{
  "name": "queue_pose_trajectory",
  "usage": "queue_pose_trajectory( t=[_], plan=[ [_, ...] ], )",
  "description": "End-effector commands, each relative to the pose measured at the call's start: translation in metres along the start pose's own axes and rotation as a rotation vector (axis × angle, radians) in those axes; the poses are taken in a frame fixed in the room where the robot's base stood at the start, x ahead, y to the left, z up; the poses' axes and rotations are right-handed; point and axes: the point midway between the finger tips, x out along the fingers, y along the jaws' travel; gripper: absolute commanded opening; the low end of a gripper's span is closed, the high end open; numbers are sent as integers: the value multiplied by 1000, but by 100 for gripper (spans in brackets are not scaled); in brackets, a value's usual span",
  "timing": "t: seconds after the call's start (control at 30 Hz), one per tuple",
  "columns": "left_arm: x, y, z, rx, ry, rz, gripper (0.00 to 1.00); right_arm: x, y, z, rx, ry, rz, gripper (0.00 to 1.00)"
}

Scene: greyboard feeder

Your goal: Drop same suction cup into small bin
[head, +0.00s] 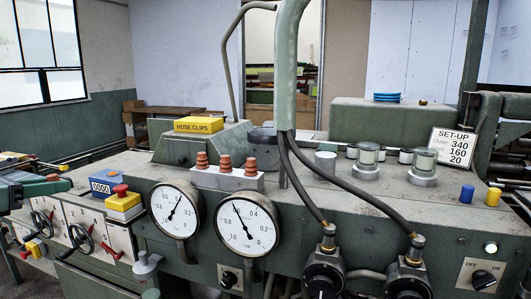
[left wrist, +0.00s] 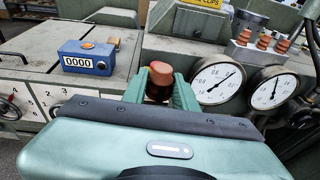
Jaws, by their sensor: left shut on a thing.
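My left gripper (head: 56,184) shows at the left edge of the head view, beside the blue counter box. In the left wrist view its two green fingers (left wrist: 160,92) are shut on an orange-brown suction cup (left wrist: 160,74), held upright between them. The fingers hide the cup's lower part. Three similar suction cups (head: 226,162) stand in a row on a white block in the head view. No small bin is clearly recognisable; a dark round open-topped container (head: 262,139) stands behind the block. My right gripper is not in view.
The blue counter box (head: 104,183) and a yellow box with a red button (head: 123,204) stand near the left gripper. A yellow hose clips box (head: 199,125) sits behind. Two gauges (head: 246,227) face forward. A thick pipe and hoses (head: 335,185) cross the middle.

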Motion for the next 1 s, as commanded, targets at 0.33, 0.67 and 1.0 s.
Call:
queue_pose_trajectory(
  t=[0.33,0.67,1.0],
  plan=[
    [-5,6,4,-3,1,14,0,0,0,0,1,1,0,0],
    [6,-8,-3,3,4,-20,0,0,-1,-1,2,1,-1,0],
    [69,-124,-66,65,2,-295,0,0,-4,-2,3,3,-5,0]
  ],
)
